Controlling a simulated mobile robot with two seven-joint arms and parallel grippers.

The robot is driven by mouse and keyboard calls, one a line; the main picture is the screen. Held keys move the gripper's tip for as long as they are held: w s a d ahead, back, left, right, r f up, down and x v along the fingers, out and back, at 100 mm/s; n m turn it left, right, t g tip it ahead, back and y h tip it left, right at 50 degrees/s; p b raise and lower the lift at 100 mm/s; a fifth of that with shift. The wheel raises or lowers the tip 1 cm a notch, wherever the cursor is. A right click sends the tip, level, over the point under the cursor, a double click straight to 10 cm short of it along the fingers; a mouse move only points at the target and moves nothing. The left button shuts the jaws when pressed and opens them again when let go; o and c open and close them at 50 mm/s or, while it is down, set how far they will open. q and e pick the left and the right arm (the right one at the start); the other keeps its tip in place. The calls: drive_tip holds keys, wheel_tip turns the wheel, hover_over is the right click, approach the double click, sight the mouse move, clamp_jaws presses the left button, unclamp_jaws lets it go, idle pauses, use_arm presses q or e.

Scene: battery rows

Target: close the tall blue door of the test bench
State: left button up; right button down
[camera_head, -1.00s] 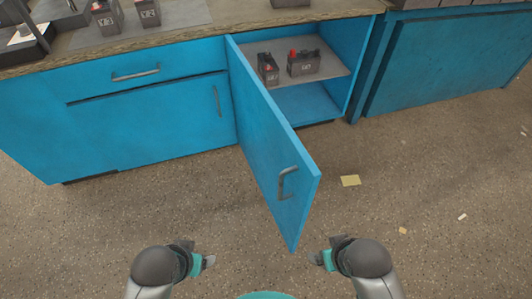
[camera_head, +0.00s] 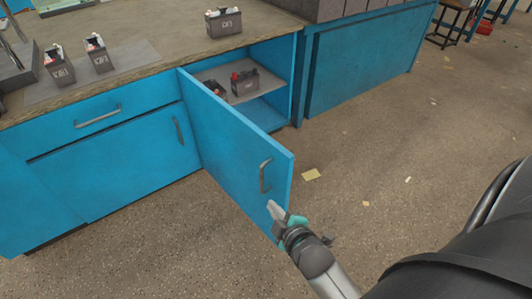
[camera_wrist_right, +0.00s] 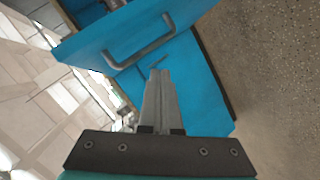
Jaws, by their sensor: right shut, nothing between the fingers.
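The tall blue door (camera_head: 235,150) of the test bench (camera_head: 110,150) stands wide open, swung out into the room, with a grey bar handle (camera_head: 265,176) near its free edge. My right gripper (camera_head: 272,206) is shut and empty, close to the door just below the handle. In the right wrist view its closed fingers (camera_wrist_right: 158,80) point at the blue door face (camera_wrist_right: 190,85), with the handle (camera_wrist_right: 140,45) just ahead of them. I cannot tell whether the fingertips touch the door. My left gripper is not in view.
Inside the open cupboard, a shelf (camera_head: 265,92) carries dark batteries (camera_head: 243,83). More batteries (camera_head: 96,54) stand on the worktop (camera_head: 160,35). A closed blue cabinet (camera_head: 365,65) stands to the right. A dark rounded object (camera_head: 470,265) fills the lower right. The floor before the door is clear except for paper scraps.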

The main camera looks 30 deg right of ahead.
sight(270, 155)
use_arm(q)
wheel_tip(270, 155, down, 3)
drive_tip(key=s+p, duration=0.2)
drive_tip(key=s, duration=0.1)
use_arm(e)
wheel_tip(270, 155, up, 7)
drive_tip(key=n+t, duration=0.5)
drive_tip(key=n, duration=0.2)
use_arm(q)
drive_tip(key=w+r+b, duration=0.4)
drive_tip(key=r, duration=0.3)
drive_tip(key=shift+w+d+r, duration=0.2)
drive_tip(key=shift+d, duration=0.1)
use_arm(e)
drive_tip(key=shift+y, duration=0.3)
drive_tip(key=shift+w+d, duration=0.9)
drive_tip(key=shift+w, duration=0.95)
drive_tip(key=shift+w+d, duration=0.85)
drive_tip(key=shift+w, duration=1.05)
drive_tip(key=shift+w+d, duration=0.9)
drive_tip(key=shift+w, duration=0.95)
